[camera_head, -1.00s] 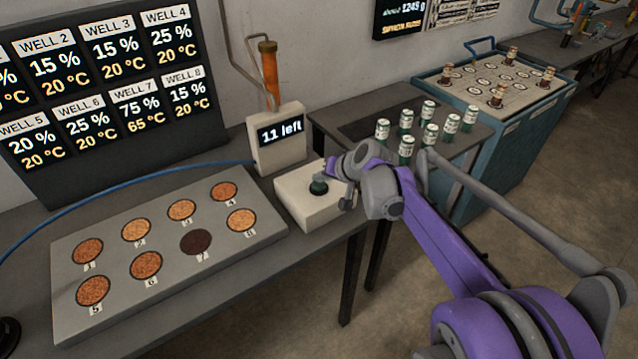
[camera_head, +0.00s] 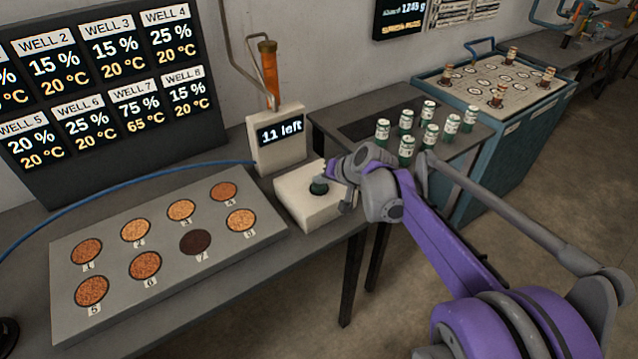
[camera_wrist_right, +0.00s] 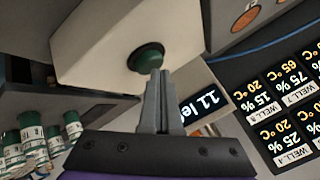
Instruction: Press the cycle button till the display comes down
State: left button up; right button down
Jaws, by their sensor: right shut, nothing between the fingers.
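The cycle button is a dark green knob (camera_head: 318,186) on a cream box (camera_head: 308,212) at the table's right end. It also shows in the right wrist view (camera_wrist_right: 146,56). The display (camera_head: 281,136) stands behind the box and reads "11 left". My right gripper (camera_head: 330,172) is shut and empty, with its fingertips at the button's edge. In the right wrist view its fingers (camera_wrist_right: 156,74) overlap the button's rim; I cannot tell whether they press it. My left gripper is not in view.
A grey plate (camera_head: 165,254) with several numbered wells lies left of the box. A dark board (camera_head: 105,100) lists well percentages and temperatures. Several green-capped vials (camera_head: 405,121) stand on a table to the right. A blue cable (camera_head: 120,180) runs behind the plate.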

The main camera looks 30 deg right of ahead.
aim_at(321, 187)
jog(key=shift+f, duration=0.15)
dwell(0.4)
jog(key=shift+r+p, duration=0.75)
jog(key=shift+r, duration=0.25)
jog(key=shift+r+p, duration=1.85)
jog(key=shift+r, duration=0.75)
jog(key=shift+f, duration=0.1)
